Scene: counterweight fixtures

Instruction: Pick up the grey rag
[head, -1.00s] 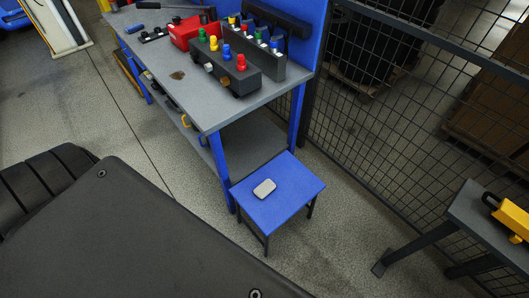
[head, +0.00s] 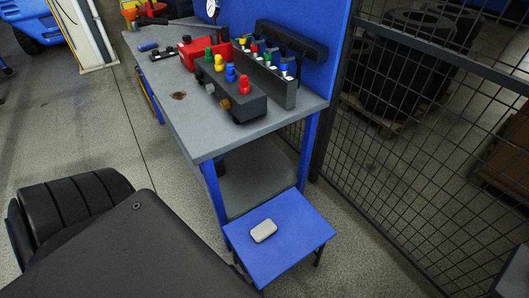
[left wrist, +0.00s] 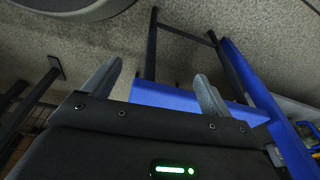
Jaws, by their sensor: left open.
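The grey rag (head: 263,231) is a small, pale, rounded block lying on the blue top of a low stool (head: 290,250) in the head view. My left gripper (left wrist: 158,82) shows only in the left wrist view, its two grey fingers spread apart with nothing between them. A blue surface, apparently the stool (left wrist: 170,97), shows beyond the fingers there. The rag does not show in the left wrist view. My right gripper is in neither view.
A grey workbench (head: 200,135) stands behind the stool, with a lower shelf (head: 258,180). On it are a red box (head: 205,53) and dark blocks with coloured knobs (head: 232,95). A wire mesh fence (head: 420,150) closes the right side. Open floor (head: 100,140) lies left of the bench.

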